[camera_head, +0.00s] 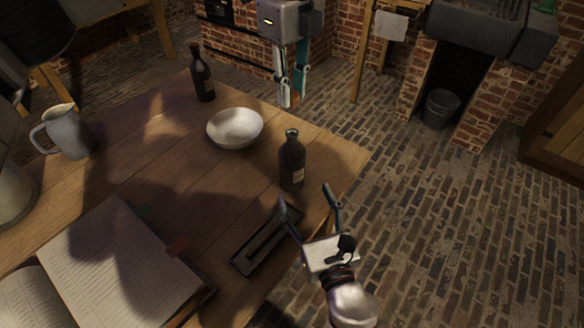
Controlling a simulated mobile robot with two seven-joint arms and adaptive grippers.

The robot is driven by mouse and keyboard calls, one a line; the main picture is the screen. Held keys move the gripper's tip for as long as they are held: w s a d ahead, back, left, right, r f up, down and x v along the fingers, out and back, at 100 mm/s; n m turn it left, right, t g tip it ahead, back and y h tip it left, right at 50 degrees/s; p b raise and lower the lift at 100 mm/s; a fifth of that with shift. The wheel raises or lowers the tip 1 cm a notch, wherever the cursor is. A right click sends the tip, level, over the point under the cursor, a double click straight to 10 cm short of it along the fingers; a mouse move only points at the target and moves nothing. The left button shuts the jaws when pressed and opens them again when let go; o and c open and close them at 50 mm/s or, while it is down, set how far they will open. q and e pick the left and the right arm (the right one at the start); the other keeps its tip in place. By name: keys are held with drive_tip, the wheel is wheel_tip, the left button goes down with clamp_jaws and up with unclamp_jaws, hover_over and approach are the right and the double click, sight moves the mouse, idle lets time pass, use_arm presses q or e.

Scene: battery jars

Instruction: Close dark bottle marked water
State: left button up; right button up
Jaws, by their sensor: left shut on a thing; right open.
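A dark bottle (291,160) with a small pale label stands upright near the table's right edge. A second dark bottle (203,78) with a label stands farther back at the left. The writing on both labels is too small to read. My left gripper (290,101) hangs past the far table edge, above and behind the nearer bottle in the picture. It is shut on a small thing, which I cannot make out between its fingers. My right gripper (304,194) is open and empty, just in front of the nearer bottle, fingers pointing toward it.
A white bowl (235,128) sits between the bottles on the wooden table (150,165). A dark slotted frame (240,266) lies left of my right gripper. An open book (118,255) and a grey jug (70,133) are at the left. Brick floor lies beyond the right edge.

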drive_tip(key=shift+w, duration=0.15)
drive_tip(key=x, duration=1.1)
drive_tip(key=shift+w, duration=0.4)
drive_tip(key=shift+c, duration=0.5)
drive_tip(key=c, duration=1.6)
use_arm(q)
hover_over(291, 132)
drive_tip(key=shift+f, duration=2.5)
drive_tip(key=shift+f, duration=0.1)
drive_tip(key=shift+f, duration=0.8)
drive_tip(key=shift+f, duration=0.6)
